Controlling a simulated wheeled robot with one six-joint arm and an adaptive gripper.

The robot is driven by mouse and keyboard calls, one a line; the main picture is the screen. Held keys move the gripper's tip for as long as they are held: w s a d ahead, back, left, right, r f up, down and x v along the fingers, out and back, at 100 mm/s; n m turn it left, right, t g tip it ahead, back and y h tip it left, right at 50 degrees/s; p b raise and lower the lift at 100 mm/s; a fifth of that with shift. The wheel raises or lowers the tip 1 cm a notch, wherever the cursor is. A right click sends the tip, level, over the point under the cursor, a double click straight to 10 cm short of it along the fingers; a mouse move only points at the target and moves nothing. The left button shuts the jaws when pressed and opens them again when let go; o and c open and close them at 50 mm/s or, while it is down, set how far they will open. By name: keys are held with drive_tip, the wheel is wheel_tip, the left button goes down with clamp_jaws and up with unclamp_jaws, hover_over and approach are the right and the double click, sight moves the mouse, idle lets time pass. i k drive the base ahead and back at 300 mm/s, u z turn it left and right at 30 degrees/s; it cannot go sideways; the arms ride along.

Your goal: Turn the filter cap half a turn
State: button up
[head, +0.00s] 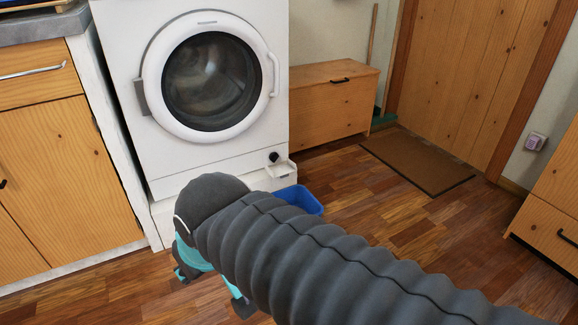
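The filter cap (273,157) is a small dark knob low on the right of the white washing machine (170,165), above a small white flap or spout. My gripper (213,291) hangs over the wooden floor in front of the machine, lower and to the left of the cap in the picture. Its teal and dark fingers are spread apart, with floor showing between them and nothing held. It is apart from the cap. My dark ribbed arm hides part of the floor and the machine's lower front.
A blue tub (300,197) stands on the floor below the cap, partly hidden by my arm. A wooden chest (333,105) stands right of the machine and a wooden cabinet (65,175) left. A brown mat (416,160) lies by the door. Floor at right is clear.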

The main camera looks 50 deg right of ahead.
sight(273, 157)
drive_tip(key=z, duration=0.25)
drive_tip(key=i, duration=1.05)
drive_tip(key=z, duration=0.5)
